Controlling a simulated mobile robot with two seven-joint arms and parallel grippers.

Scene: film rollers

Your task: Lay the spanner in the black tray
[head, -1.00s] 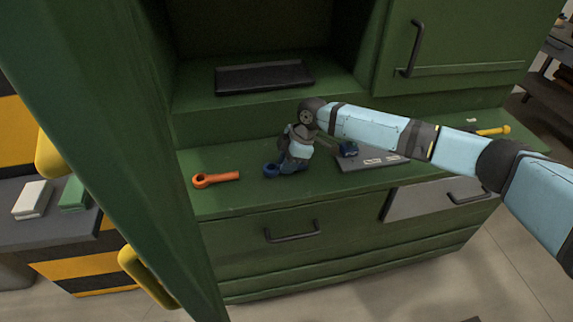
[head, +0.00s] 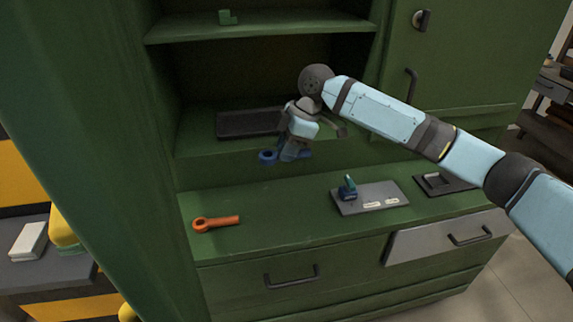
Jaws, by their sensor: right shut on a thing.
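A blue spanner (head: 267,157) with a ring end is in my right gripper (head: 290,152), which is shut on it. The ring end sticks out to the left and a short blue part shows to the right. The gripper holds it above the green counter, in front of the open cabinet recess. The black tray (head: 245,125) lies flat on the recess floor, behind and to the left of the gripper; its right end is hidden by my gripper. No object shows in its visible part. My left gripper is not in view.
An orange ring-ended tool (head: 217,223) lies on the counter (head: 275,215) at the left. A grey plate (head: 370,203) with a small blue-green item (head: 347,187) and a dark frame (head: 440,183) are at the right. A shelf (head: 270,28) spans above the recess.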

